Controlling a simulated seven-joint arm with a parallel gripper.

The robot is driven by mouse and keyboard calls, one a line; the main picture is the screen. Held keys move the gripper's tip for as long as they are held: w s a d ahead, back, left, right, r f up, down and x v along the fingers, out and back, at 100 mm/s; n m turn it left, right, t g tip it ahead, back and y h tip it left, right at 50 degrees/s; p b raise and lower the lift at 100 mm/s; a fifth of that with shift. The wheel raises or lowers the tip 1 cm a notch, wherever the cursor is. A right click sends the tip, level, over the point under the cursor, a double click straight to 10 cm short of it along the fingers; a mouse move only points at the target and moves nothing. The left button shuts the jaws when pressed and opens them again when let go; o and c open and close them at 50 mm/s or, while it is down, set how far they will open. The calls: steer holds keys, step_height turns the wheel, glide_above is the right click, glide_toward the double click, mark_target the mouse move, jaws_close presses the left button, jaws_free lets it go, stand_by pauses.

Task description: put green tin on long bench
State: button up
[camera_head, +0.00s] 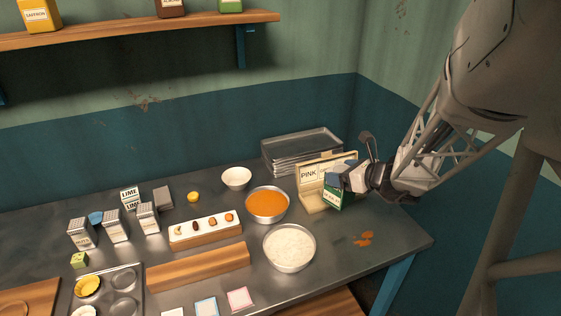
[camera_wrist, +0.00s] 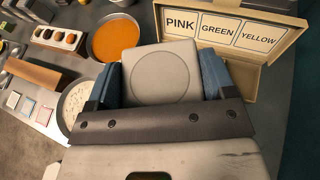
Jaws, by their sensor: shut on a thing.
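The green tin (camera_head: 334,199) is partly hidden by my gripper (camera_head: 342,180) in the head view. Its green side shows below the blue fingers. In the wrist view a pale square top with a round ring, the tin's top (camera_wrist: 160,72), sits between the two blue fingers of my gripper (camera_wrist: 160,82). The gripper is shut on it. The tin is in front of an open case (camera_head: 312,207) labelled PINK, GREEN and YELLOW, also in the wrist view (camera_wrist: 262,82). Whether the tin touches the case is unclear. The long dark metal bench (camera_head: 345,255) lies beneath.
A bowl of orange stuff (camera_head: 267,203) and a bowl of white stuff (camera_head: 290,247) stand left of the tin. Stacked trays (camera_head: 300,147) stand behind. Grey tins, a wooden block (camera_head: 198,268) and a muffin pan crowd the left. The bench's right front is mostly clear.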

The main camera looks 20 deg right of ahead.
mark_target(339, 194)
steer(key=shift+f, duration=0.1)
stand_by(0.3)
steer(key=shift+f, duration=1.9)
steer(key=shift+f, duration=0.15)
steer(key=shift+f, duration=1.9)
steer(key=o, duration=1.2)
steer(key=shift+f, duration=0.1)
